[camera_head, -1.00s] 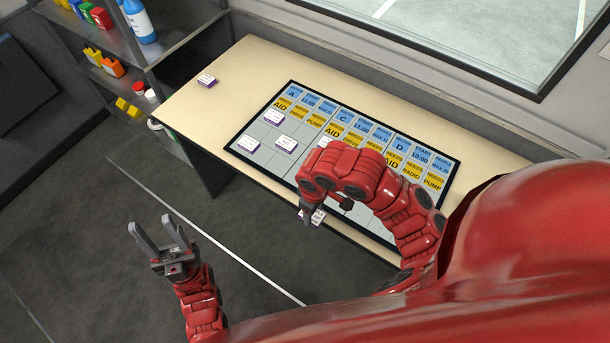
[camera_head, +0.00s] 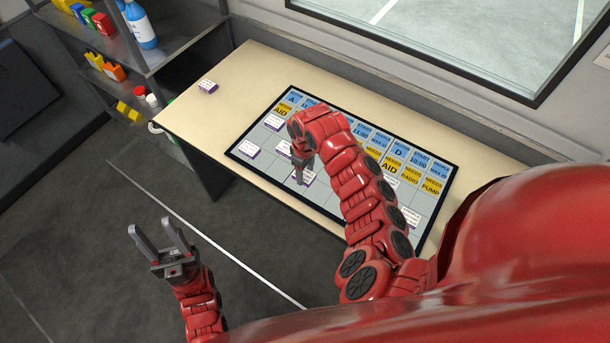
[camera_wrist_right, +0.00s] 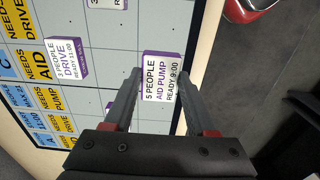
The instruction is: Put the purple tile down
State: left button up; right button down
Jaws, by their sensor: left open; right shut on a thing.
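The purple tile (camera_head: 303,177) has a white face and purple sides. In the right wrist view the tile (camera_wrist_right: 161,77) reads "5 PEOPLE AID PUMP READY 9:00". My right gripper (camera_head: 300,168) is shut on it, and in the right wrist view its fingertips (camera_wrist_right: 157,80) flank the tile. The tile is over the pale grid at the front of the board (camera_head: 262,134); I cannot tell whether it touches the board. My left gripper (camera_head: 149,224) is open and empty, away from the desk over the floor.
Other white-and-purple tiles lie on the board, including a left one (camera_head: 250,147), one behind it (camera_head: 274,122) and a drive tile (camera_wrist_right: 66,60). A single tile (camera_head: 207,86) lies on the bare desk. My right arm hides part of the board. A shelf (camera_head: 180,42) stands at left.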

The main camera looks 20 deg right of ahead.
aim_at(305, 174)
jog(key=shift+w, duration=0.15)
notch_tip(305, 174, down, 2)
jog(key=shift+p, duration=0.75)
jog(key=shift+f, duration=0.75)
jog(key=shift+f, duration=0.1)
jog(key=shift+f, duration=0.15)
jog(key=shift+c, duration=1.1)
grip_release()
